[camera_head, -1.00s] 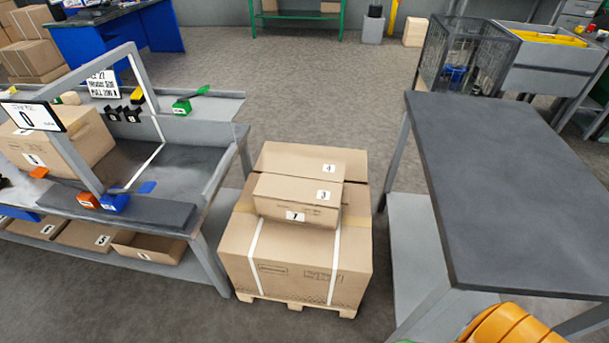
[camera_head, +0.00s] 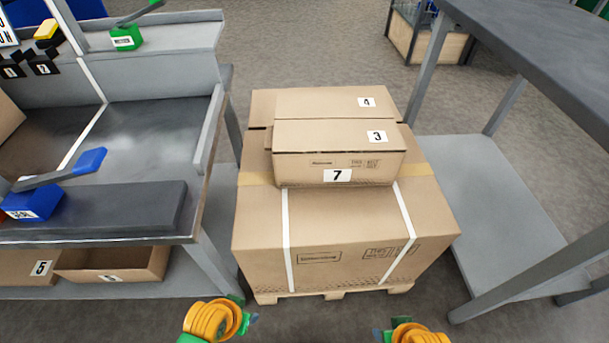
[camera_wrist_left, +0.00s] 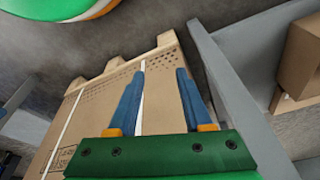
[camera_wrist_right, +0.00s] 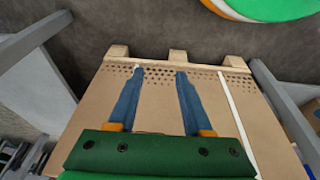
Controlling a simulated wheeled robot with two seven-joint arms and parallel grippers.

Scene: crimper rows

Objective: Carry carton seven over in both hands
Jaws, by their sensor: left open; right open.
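A small brown carton (camera_head: 305,172) bears a label 7 on its front face and a label 3 on its top face. It rests on a large strapped carton (camera_head: 350,232) on a pallet (camera_head: 335,293), in front of a carton labelled 4 (camera_head: 315,102). My left gripper (camera_head: 250,318) and right gripper (camera_head: 379,334) are at the bottom of the head view, in front of the stack and apart from the carton. In the left wrist view the left gripper (camera_wrist_left: 160,74) is open and empty. The right gripper (camera_wrist_right: 158,74) is also open and empty in the right wrist view.
A grey workbench (camera_head: 150,118) with blue and green items stands left, with cartons including one labelled 5 (camera_head: 28,268) on its lower shelf. A dark-topped table (camera_head: 555,45) with a bare lower shelf (camera_head: 490,200) stands right. Floor shows between stack and table.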

